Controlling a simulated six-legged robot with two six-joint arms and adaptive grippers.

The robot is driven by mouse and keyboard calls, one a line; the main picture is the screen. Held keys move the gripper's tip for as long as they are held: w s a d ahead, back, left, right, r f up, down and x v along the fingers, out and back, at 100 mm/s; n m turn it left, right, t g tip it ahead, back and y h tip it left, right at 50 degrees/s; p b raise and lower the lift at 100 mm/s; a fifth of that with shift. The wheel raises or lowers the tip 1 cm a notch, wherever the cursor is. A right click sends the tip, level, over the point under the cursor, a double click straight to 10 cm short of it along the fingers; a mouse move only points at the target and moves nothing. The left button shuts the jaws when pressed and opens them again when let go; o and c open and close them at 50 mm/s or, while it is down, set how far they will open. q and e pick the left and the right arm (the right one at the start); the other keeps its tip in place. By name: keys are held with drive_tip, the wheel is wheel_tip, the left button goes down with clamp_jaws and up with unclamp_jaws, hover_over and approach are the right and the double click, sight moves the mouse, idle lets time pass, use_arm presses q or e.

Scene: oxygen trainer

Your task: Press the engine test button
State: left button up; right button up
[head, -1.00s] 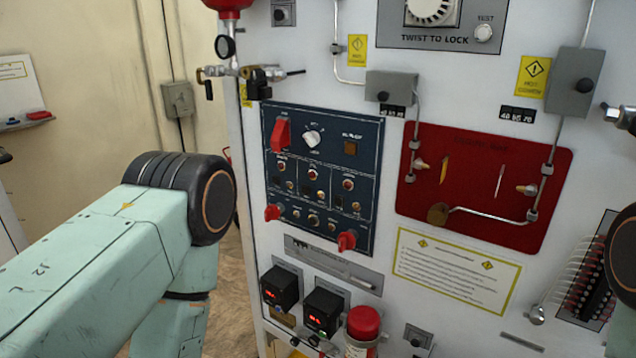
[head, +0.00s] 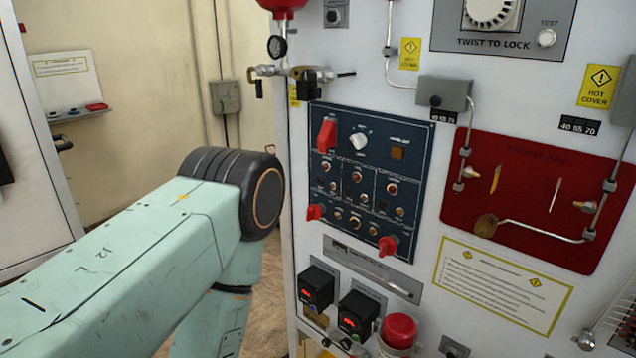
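A round white button (head: 546,38) labelled TEST sits at the top right, beside the dial (head: 489,10) marked TWIST TO LOCK. The small print is too blurred to read, so I cannot tell which button is the engine test one. My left arm reaches in from the left, in front of and left of the panel, not overlapping the blue controls. Neither gripper is in view.
A red panel (head: 508,172) with pipes is right of the blue one. Below are two black boxes with red displays (head: 316,287) (head: 357,313) and a red round cap (head: 399,330). A gauge and valve (head: 290,72) stick out at the upper left edge.

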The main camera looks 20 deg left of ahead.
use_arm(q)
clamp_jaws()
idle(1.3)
